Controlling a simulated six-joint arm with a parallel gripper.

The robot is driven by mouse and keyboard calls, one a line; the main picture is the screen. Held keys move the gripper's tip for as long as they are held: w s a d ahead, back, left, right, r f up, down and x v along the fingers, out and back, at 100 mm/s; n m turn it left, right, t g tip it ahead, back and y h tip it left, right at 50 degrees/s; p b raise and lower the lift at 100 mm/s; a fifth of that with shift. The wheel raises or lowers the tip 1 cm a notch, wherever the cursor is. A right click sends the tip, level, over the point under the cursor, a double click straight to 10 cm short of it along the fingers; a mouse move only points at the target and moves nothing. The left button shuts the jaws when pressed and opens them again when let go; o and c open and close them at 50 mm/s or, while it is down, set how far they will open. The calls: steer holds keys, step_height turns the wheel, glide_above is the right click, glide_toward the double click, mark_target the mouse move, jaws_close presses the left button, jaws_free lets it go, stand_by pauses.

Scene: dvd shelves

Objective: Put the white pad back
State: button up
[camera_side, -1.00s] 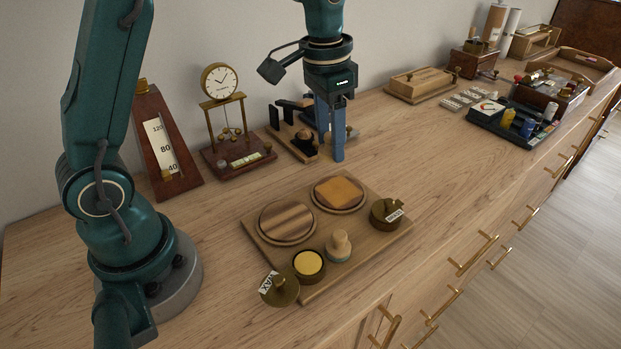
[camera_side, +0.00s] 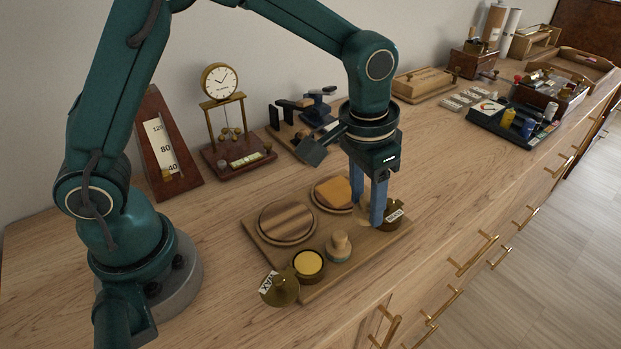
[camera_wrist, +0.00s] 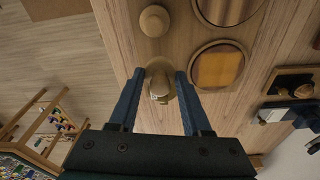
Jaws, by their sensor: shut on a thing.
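My gripper (camera_side: 377,218) points down over the right end of the wooden board (camera_side: 318,287). It is shut on a pale tan piece, which I take for the white pad (camera_side: 363,237); the fingers hide much of it. In the wrist view a rounded tan thing (camera_wrist: 160,66) shows between the fingers, with a small white label (camera_wrist: 160,97) near it. Whether the held piece touches the board I cannot tell. A brass tin (camera_side: 395,215) with a white label is close at the fingers' right, partly hidden. A knobbed pad (camera_side: 339,246) stands apart on the board, to the left.
The board also bears a striped wooden disc (camera_side: 286,222), an amber square on a disc (camera_side: 332,192), and an open tin of yellow wax (camera_side: 308,264). The wax lid (camera_side: 279,289) lies at its front corner. A clock (camera_side: 219,80) stands behind.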

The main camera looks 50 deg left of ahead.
mark_target(365, 210)
steer(key=shift+d+f, duration=0.15)
steer(key=shift+f, duration=1.9)
steer(key=shift+f, duration=0.15)
steer(key=o, duration=1.2)
